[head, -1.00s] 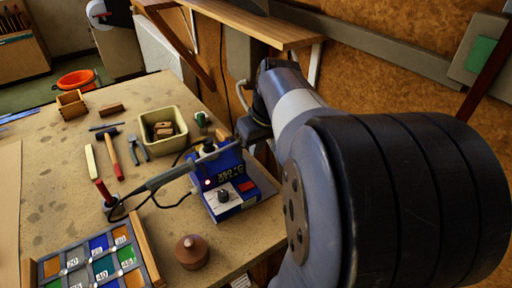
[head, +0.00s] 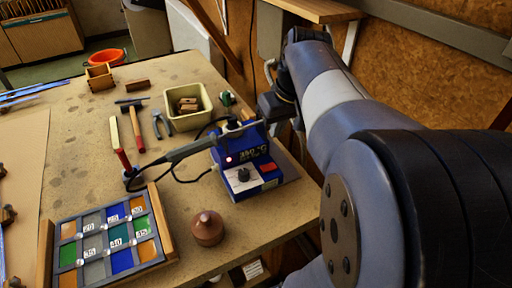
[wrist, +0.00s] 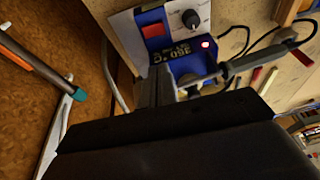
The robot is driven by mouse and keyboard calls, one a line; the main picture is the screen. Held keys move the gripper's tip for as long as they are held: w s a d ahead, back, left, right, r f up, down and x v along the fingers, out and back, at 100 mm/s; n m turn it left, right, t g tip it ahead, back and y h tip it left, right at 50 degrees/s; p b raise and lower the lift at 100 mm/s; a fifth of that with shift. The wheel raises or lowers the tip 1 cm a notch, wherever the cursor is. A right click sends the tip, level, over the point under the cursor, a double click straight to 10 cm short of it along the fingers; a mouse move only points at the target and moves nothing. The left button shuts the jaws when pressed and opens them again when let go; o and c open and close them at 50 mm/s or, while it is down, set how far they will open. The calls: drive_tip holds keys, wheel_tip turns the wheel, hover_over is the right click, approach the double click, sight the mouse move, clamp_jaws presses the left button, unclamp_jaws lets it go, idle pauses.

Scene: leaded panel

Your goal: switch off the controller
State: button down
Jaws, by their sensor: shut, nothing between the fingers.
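The controller (head: 240,157) is a blue soldering station on the right of the bench. Its display (head: 254,153) reads about 350 °C and a small red light (head: 229,159) glows. Its pale front panel has a black knob (head: 243,175) and a red switch (head: 268,168); the wrist view also shows the switch (wrist: 153,31). My gripper (wrist: 165,85) is shut and empty, close to the station's upper edge by the display. In the head view its tips are hard to make out behind the station.
A leaded glass panel (head: 78,216) in a wooden frame lies at the front left, with a brown knob-like object (head: 208,228) beside it. A cream tub (head: 188,106), pliers (head: 162,124) and a hammer (head: 135,122) lie farther back. A wooden shelf (head: 318,10) hangs above the bench's far right.

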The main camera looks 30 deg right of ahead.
approach(264, 167)
drive_tip(key=x, duration=0.5)
drive_tip(key=shift+w+d+f, duration=0.15)
drive_tip(key=shift+w, duration=0.15)
drive_tip(key=shift+f, duration=0.6)
drive_tip(key=shift+f, duration=0.1)
drive_tip(key=shift+f+b, duration=0.3)
drive_tip(key=shift+b, duration=0.05)
drive_tip(key=shift+r, duration=0.2)
